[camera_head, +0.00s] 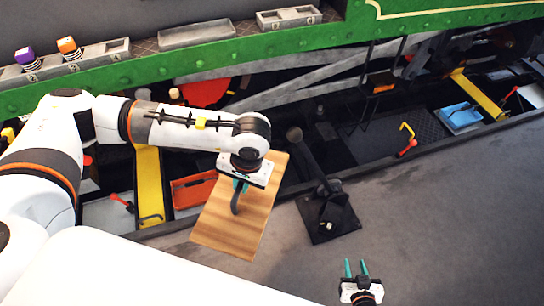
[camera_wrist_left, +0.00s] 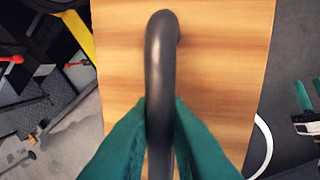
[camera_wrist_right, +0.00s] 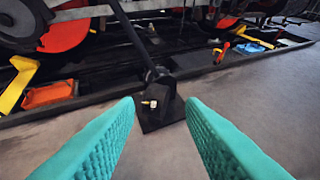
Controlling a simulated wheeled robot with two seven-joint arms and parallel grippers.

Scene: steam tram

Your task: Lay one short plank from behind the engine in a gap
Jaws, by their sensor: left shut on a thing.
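A short wooden plank (camera_head: 225,230) with a dark curved handle shows in the head view, close to the pit's edge. My left gripper (camera_head: 240,186) is shut on the handle. In the left wrist view the green fingers (camera_wrist_left: 160,125) press on both sides of the handle (camera_wrist_left: 160,50), with the plank (camera_wrist_left: 225,70) below. I cannot tell whether the plank is lifted or rests on something. The pit (camera_head: 360,140) beside the green engine (camera_head: 240,52) has open stretches between yellow crosspieces (camera_head: 149,185). My right gripper (camera_head: 357,270) is open and empty; its fingers (camera_wrist_right: 165,130) are apart.
A black lever stand (camera_head: 328,215) is right of the plank on the grey floor. An orange tray (camera_head: 193,189) and a blue tray (camera_head: 460,117) sit in the pit. Numbered bins (camera_head: 70,65) line the engine's ledge. The floor at right (camera_head: 450,210) is clear.

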